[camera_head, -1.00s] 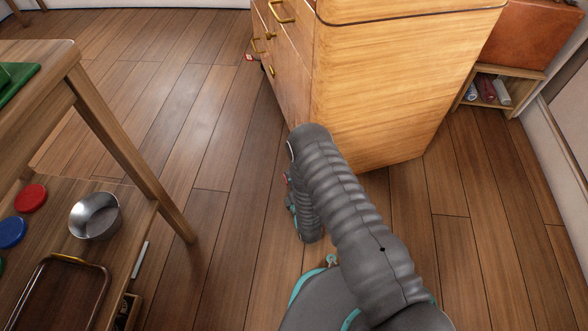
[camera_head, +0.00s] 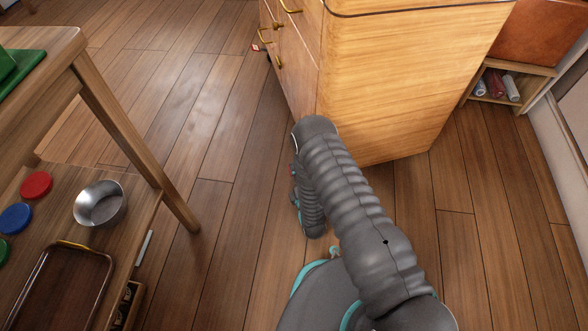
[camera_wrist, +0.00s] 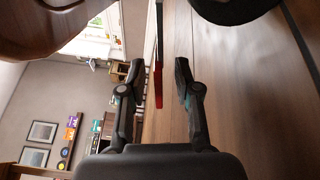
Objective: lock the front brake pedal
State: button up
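A small red-and-white piece (camera_head: 255,47), likely a brake pedal, shows low by the front of the wooden drawer cabinet (camera_head: 390,85) in the head view. In the wrist view a thin red, dark-edged piece (camera_wrist: 158,85) appears between my fingertips; I cannot tell whether it is the same one or how far away it is. My gripper (camera_wrist: 158,78) is open, with its fingers apart and no visible contact. A dark rounded shape (camera_wrist: 235,9), perhaps a wheel, is at the top right of the wrist view.
A wooden table (camera_head: 105,115) stands at left, with a metal bowl (camera_head: 99,204), a tray (camera_head: 60,290) and coloured discs on its lower shelf. A low shelf (camera_head: 535,72) is at the back right. The floor (camera_head: 205,120) between table and cabinet is clear.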

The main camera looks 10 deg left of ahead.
jog(key=v, duration=0.6)
jog(key=shift+s+d, duration=0.1)
jog(key=shift+s, duration=0.15)
